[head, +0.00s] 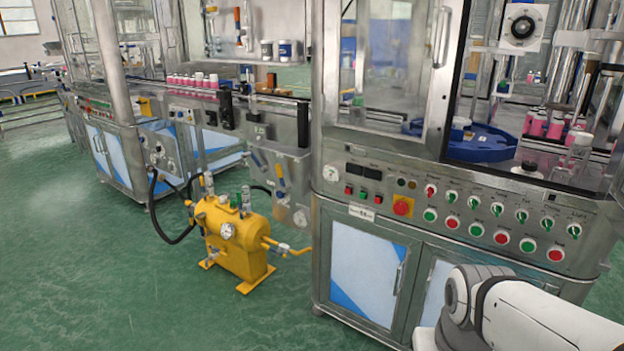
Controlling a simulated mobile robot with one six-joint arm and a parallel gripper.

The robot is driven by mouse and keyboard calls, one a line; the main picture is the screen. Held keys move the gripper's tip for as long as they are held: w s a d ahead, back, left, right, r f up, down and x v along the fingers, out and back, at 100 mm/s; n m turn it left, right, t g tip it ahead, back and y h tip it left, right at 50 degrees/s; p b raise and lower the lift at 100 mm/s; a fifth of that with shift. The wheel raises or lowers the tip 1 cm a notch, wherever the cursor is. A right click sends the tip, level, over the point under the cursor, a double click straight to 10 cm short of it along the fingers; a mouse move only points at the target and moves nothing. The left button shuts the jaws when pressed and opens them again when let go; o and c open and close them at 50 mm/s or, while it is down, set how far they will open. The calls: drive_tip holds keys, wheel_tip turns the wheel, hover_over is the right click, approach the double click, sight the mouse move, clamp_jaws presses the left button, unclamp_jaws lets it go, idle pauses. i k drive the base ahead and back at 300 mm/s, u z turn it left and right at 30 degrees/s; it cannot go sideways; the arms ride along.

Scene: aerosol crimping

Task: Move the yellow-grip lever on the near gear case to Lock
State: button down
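A grey metal case (292,208) hangs below the conveyor, between the two machine cabinets. It looks like the near gear case. Small levers sit on its front. My gripper is out of view. Only a white link of my arm shows at the lower right, well to the right of the case.
A yellow tank (232,236) with gauges and a black hose stands on the green floor before the case. The near cabinet's control panel (455,222), with red and green buttons, is at the right. Pink bottles (192,81) stand on the conveyor. Open floor (110,285) lies at left.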

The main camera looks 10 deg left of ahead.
sight(285, 188)
drive_tip(key=z, duration=0.1)
drive_tip(key=k, duration=0.6)
drive_tip(key=u, duration=0.65)
drive_tip(key=i, duration=1.85)
drive_tip(key=z, duration=0.5)
